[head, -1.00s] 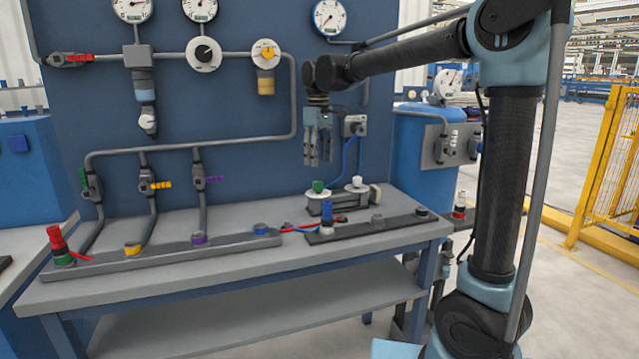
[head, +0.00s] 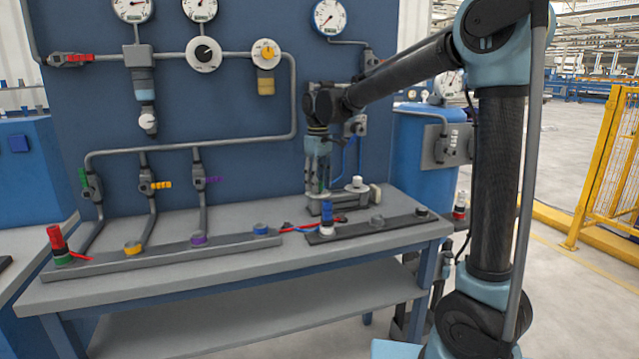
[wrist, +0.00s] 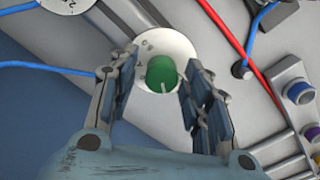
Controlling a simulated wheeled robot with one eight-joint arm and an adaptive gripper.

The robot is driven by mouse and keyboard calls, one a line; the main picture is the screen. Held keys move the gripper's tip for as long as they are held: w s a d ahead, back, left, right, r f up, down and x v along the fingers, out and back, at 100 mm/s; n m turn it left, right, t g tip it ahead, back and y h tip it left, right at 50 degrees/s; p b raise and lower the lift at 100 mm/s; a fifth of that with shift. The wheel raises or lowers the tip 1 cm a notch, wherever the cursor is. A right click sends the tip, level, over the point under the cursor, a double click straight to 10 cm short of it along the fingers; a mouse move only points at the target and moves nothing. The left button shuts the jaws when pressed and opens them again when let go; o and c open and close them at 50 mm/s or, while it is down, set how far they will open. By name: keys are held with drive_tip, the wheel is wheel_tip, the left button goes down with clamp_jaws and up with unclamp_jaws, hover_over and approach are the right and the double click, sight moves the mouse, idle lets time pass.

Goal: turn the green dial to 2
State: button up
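The green dial (wrist: 160,74) sits on a round white plate (wrist: 178,45) with small dark markings in the wrist view. A pale pointer line on the dial faces the bottom of that picture. The plate's markings are too small to read with certainty. My gripper (wrist: 166,80) is open, with one finger on each side of the green dial. Gaps show between the dial and both fingers. In the head view my gripper (head: 318,188) points down over the dial's place at the back of the bench and largely hides the dial.
A white-knobbed dial (head: 357,184) stands just right of my gripper. A blue-topped piece (head: 327,214) stands in front on a dark bar (head: 350,234). Blue and red cables run close by. The blue panel (head: 240,110) with pipes and gauges rises behind.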

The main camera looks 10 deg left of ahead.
drive_tip(key=c, duration=0.7)
drive_tip(key=shift+m, duration=0.9)
drive_tip(key=shift+c, duration=0.2)
drive_tip(key=shift+w, duration=0.1)
drive_tip(key=o, duration=1)
drive_tip(key=shift+o, duration=0.2)
wheel_tip(320, 180, up, 12)
